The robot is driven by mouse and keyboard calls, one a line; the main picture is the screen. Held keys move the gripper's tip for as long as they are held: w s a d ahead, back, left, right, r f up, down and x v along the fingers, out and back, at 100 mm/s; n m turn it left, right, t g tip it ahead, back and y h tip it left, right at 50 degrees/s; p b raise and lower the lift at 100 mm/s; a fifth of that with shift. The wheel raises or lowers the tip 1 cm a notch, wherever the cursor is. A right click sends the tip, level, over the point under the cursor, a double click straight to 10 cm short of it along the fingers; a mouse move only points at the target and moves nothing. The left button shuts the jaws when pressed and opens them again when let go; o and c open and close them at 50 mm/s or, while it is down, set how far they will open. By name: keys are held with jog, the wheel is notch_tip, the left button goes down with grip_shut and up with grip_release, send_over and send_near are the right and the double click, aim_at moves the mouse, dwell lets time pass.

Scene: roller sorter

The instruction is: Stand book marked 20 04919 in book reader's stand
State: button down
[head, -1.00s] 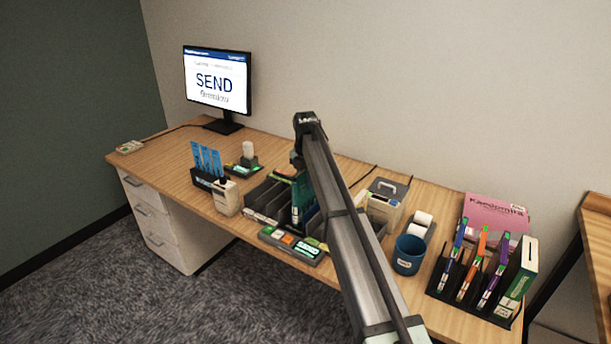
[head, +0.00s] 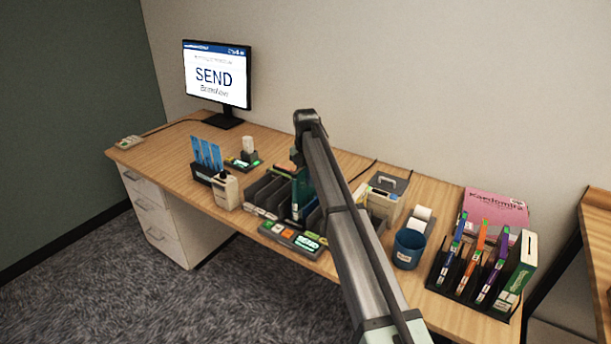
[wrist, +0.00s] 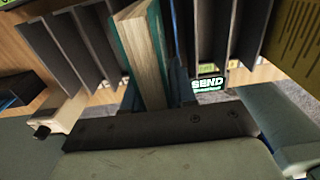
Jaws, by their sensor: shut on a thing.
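A green book (head: 302,192) with cream pages stands upright among the dark dividers of a slotted rack (head: 263,196) on the desk. In the wrist view the book (wrist: 142,50) shows edge-on between the rack's dividers (wrist: 75,50). My gripper (wrist: 155,88) is shut on this book, with a finger at each side of it. In the head view my arm covers the gripper and part of the rack. The marking 20 04919 cannot be read in any view. I cannot tell which holder is the book reader's stand.
A control strip (head: 292,238) with lit buttons lies before the rack. A blue cup (head: 409,249) and a dark rack of several books (head: 462,292) stand right. A card holder (head: 203,173) and monitor (head: 217,75) stand left. The desk's left part is mostly clear.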

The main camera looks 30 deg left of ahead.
jog(key=shift+f, duration=0.1)
jog(key=c, duration=0.8)
grip_release()
jog(key=shift+c, duration=0.2)
notch_tip(320, 180, up, 14)
jog(key=shift+f, duration=0.1)
